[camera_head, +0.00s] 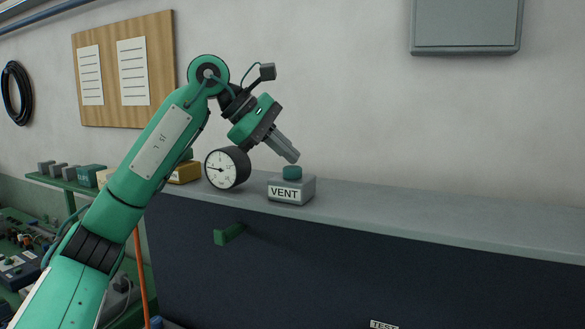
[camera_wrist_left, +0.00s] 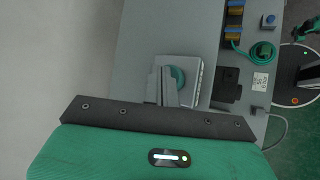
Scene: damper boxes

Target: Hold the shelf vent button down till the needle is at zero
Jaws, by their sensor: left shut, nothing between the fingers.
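The vent button (camera_head: 292,173) is a teal cap on top of a grey box (camera_head: 290,190) labelled VENT, standing on the shelf (camera_head: 400,215). My left gripper (camera_head: 291,157) is shut and empty, its fingers slanting down with the tips just above the cap; I cannot tell whether they touch it. In the left wrist view the fingers (camera_wrist_left: 166,86) lie over the left side of the teal button (camera_wrist_left: 179,77), partly hiding it. The round gauge (camera_head: 222,169) with a white dial stands left of the box. Its needle points roughly left; the numbers are too small to read. My right gripper is out of view.
A yellow box (camera_head: 185,172) sits behind the gauge. A green handle (camera_head: 229,234) sticks out of the dark front below the shelf. A grey wall cabinet (camera_head: 466,25) hangs at upper right. The shelf right of the vent box is clear.

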